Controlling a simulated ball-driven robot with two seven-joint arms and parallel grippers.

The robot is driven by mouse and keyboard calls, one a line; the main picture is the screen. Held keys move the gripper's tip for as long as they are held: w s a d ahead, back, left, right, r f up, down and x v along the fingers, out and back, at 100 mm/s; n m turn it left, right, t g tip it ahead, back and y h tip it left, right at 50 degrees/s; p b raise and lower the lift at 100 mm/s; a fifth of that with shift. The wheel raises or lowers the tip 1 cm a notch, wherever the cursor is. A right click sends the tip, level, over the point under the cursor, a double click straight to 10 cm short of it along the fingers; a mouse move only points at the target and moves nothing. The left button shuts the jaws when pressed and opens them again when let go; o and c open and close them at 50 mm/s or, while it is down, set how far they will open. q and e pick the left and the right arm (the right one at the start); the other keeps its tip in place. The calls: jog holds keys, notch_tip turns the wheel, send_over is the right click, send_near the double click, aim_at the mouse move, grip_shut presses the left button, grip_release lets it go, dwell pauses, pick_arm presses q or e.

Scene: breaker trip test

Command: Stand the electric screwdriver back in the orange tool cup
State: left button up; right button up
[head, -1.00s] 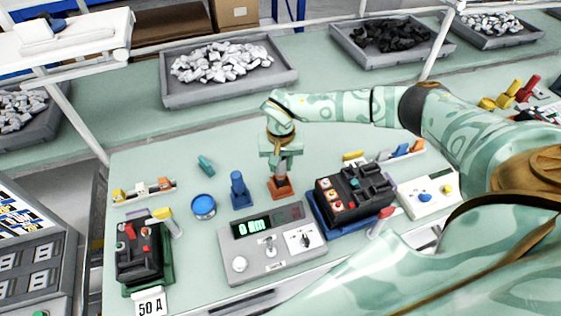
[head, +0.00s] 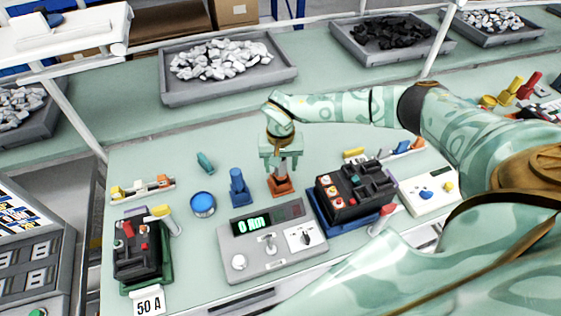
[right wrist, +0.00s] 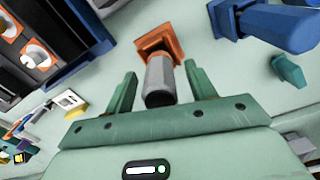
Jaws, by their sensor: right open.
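The orange tool cup (head: 280,187) stands on the green bench behind the grey test unit. The electric screwdriver (right wrist: 160,80) shows as a grey cylinder with its lower end in the orange cup (right wrist: 158,42); it looks upright. My right gripper (head: 281,160) is over the cup, pointing down. In the right wrist view its two fingers (right wrist: 161,88) are apart, one on each side of the grey body, with a visible gap on both sides. The screwdriver's tip is hidden inside the cup. My left gripper is not in view.
A blue holder (head: 238,190) and a round blue tin (head: 203,204) stand left of the cup. The grey test unit (head: 250,262) is in front, a black breaker in a blue fixture (head: 350,195) to the right. Bench behind the cup is clear.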

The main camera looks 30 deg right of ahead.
notch_tip(320, 180, up, 16)
jog(key=p, duration=0.1)
jog(key=shift+r, duration=0.2)
jog(key=shift+f, duration=0.1)
dwell(0.5)
